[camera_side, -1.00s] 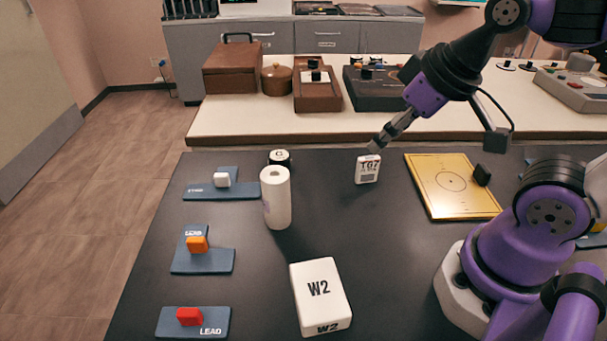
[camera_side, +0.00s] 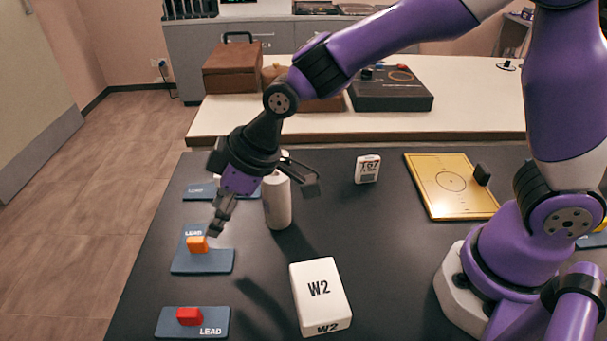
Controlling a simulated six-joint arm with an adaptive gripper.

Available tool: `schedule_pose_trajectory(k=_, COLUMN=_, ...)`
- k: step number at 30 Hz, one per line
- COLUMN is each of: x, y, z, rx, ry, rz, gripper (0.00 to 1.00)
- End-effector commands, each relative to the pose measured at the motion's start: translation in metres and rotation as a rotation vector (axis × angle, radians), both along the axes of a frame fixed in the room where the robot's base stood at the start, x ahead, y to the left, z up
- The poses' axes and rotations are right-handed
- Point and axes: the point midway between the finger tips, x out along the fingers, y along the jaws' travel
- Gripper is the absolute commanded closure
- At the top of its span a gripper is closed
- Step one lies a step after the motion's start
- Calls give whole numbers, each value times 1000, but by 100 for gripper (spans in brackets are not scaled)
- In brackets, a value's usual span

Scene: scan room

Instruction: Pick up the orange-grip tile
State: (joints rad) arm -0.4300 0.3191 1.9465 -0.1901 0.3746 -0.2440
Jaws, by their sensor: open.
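The orange-grip tile is a flat blue-grey L-shaped piece (camera_side: 203,262) marked LEAD, with an orange block grip (camera_side: 197,244) on top. It lies on the dark table at the left, between two other tiles. My gripper (camera_side: 216,226) is open and points down just above and to the right of the orange grip in the picture. I see nothing between its fingers. It appears apart from the grip, though the exact gap is hard to judge from this view.
A red-grip tile (camera_side: 215,329) lies in front, and a tile with its grip hidden (camera_side: 197,192) lies behind. A white cylinder (camera_side: 278,205) stands close to my gripper. A white W2 block (camera_side: 320,296), a small white TG7 box (camera_side: 367,169) and a yellow board (camera_side: 449,200) are further right.

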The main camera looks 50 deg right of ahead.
Motion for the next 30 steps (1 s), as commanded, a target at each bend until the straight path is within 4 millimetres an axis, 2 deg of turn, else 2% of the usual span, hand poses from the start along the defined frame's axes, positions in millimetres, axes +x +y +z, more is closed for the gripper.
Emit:
schedule_pose_trajectory(k=3, x=7, y=6, z=-19, rx=-3, ry=4, rz=-1, gripper=48)
schedule_pose_trajectory(k=11, x=16, y=14, z=-39, rx=-3, ry=3, rz=-2, gripper=48)
schedule_pose_trajectory(k=18, x=32, y=27, z=-68, rx=-2, ry=3, rz=-3, gripper=48)
schedule_pose_trajectory(k=21, x=35, y=29, z=-75, rx=-2, ry=3, rz=-3, gripper=48)
schedule_pose_trajectory(k=28, x=36, y=30, z=-76, rx=-2, ry=1, rz=-4, gripper=48)
schedule_pose_trajectory(k=29, x=36, y=30, z=-76, rx=-2, ry=1, rz=-4, gripper=53)
schedule_pose_trajectory(k=30, x=36, y=30, z=-76, rx=-2, ry=1, rz=-4, gripper=72)
